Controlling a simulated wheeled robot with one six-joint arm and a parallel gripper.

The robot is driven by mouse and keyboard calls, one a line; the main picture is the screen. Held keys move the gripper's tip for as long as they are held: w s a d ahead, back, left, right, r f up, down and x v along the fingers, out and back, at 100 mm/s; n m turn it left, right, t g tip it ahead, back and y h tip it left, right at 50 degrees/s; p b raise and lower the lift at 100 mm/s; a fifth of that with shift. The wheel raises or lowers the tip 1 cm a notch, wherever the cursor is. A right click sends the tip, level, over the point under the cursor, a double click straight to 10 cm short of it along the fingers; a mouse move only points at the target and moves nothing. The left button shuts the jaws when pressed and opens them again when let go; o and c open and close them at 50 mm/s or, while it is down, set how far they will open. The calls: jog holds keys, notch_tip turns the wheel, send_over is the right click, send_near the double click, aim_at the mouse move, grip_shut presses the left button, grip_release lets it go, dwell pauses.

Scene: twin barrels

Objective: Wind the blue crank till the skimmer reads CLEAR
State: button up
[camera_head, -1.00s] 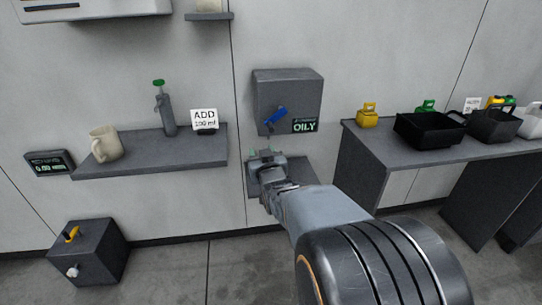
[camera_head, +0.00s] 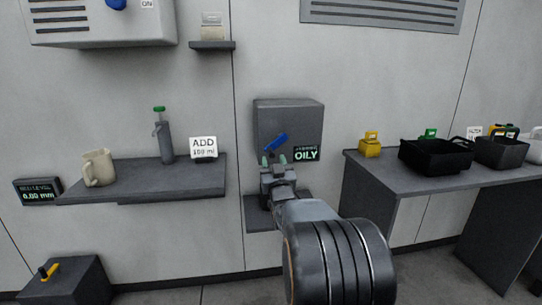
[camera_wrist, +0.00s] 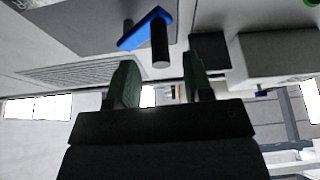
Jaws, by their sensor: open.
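The blue crank (camera_head: 275,143) is on the front of a grey wall box, the skimmer (camera_head: 288,115). Its display (camera_head: 306,154) reads OILY. In the wrist view the blue crank arm (camera_wrist: 148,30) carries a dark handle (camera_wrist: 160,44) that points out toward my gripper. My gripper (camera_head: 273,160) is open and empty, just below the crank in the head view. In the wrist view my gripper's green fingertips (camera_wrist: 158,75) stand apart, with the handle's end beyond them and roughly between them. I cannot tell any contact with the handle.
A small grey shelf (camera_head: 259,217) sits under the skimmer, partly behind my arm. A right bench (camera_head: 440,175) holds black bins (camera_head: 432,155) and a yellow can (camera_head: 370,145).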

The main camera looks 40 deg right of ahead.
aim_at(271, 150)
jog(key=shift+x, duration=2.2)
grip_shut()
